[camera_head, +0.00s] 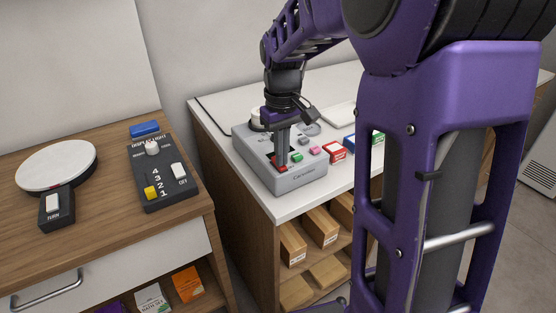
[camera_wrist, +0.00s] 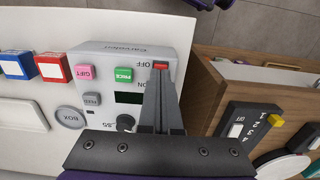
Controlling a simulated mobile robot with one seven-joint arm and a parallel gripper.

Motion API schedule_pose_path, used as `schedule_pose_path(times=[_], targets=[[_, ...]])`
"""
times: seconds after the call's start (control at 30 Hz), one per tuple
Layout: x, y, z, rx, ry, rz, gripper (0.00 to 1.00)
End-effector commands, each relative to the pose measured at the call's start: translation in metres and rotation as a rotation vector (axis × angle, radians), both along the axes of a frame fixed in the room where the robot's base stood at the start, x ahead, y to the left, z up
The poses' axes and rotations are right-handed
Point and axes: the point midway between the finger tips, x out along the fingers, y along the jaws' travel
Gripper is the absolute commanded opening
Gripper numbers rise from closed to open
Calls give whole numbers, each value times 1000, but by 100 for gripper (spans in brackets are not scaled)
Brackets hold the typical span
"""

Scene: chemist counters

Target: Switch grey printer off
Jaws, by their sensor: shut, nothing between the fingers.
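The grey printer (camera_head: 300,178) sits on the white counter, and its panel also shows in the wrist view (camera_wrist: 97,56). It has a red switch (camera_wrist: 160,66) between the ON and OFF labels, a green button (camera_wrist: 124,75), a pink button (camera_wrist: 86,73), a grey button (camera_wrist: 92,99) and a dark knob (camera_wrist: 125,122). My gripper (camera_head: 281,165) is shut and empty, pointing down over the printer. In the wrist view its fingertips (camera_wrist: 160,76) are right at the red switch and cover part of it. I cannot tell whether they touch it.
Red (camera_head: 335,152) and blue (camera_head: 349,143) boxes stand right of the printer. On the wooden counter at left are a dark display-light panel (camera_head: 160,178) and a white turntable (camera_head: 57,165) with its switch (camera_head: 55,208). Boxes (camera_head: 320,225) fill the shelves below the white counter.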

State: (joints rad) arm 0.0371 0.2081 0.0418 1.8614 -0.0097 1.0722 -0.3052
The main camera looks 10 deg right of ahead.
Motion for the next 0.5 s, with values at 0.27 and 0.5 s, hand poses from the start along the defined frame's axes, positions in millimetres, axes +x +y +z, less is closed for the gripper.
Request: schedule_pose_path(times=[0.27, 0.5], targets=[[0, 0, 25, 0, 0, 1, 0], [0, 0, 44, 0, 0, 0, 0]])
